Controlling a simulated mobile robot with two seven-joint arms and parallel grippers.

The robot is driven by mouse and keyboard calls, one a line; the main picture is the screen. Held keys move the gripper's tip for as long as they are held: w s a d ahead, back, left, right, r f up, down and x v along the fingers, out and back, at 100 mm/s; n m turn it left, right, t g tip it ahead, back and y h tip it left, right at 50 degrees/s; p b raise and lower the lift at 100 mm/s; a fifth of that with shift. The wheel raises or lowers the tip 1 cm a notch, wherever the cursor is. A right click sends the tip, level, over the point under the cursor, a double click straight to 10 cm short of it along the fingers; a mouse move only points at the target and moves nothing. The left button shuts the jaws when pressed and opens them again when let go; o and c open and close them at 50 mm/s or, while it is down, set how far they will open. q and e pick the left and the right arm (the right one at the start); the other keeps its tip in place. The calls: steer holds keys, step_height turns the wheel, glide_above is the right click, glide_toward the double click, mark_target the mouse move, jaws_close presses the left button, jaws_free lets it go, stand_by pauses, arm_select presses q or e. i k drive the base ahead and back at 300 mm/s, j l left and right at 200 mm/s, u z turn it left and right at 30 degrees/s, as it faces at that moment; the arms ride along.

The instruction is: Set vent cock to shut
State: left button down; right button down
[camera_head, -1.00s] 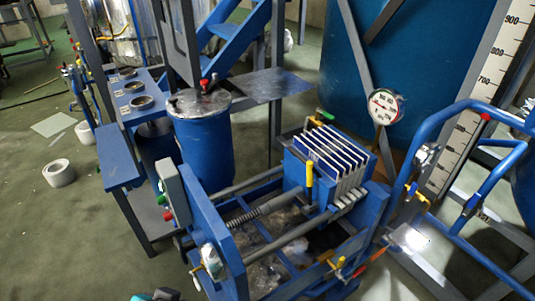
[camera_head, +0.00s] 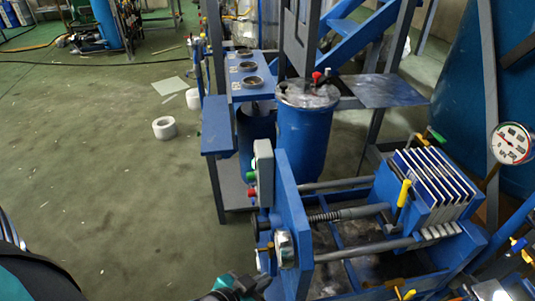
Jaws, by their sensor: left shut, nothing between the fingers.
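Several valve handles are in view, and I cannot tell which is the vent cock. A red handle (camera_head: 317,76) stands on the lid of the blue drum. A yellow lever (camera_head: 403,193) stands upright at the plate stack, and a green handle (camera_head: 434,135) is behind it. My left gripper (camera_head: 240,287) is at the bottom, shut and empty, in front of the near end of the blue press frame. Its fingertips are small and hard to make out. My right gripper is not in view.
The blue press frame (camera_head: 290,215) has a control box (camera_head: 263,172) and a round silver fitting (camera_head: 284,249) at its left end. The drum (camera_head: 305,135) stands behind. A pressure gauge (camera_head: 512,144) is at right. A white ring (camera_head: 164,128) lies on open green floor.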

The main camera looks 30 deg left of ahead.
mark_target(437, 136)
steer(key=l+u, duration=0.1)
steer(key=l, duration=0.2)
steer(key=i+l, duration=0.1)
steer(key=l, duration=0.2)
steer(key=i+l+u, duration=0.15)
steer(key=i+l, duration=0.1)
steer(key=l, duration=0.3)
steer(key=u, duration=0.05)
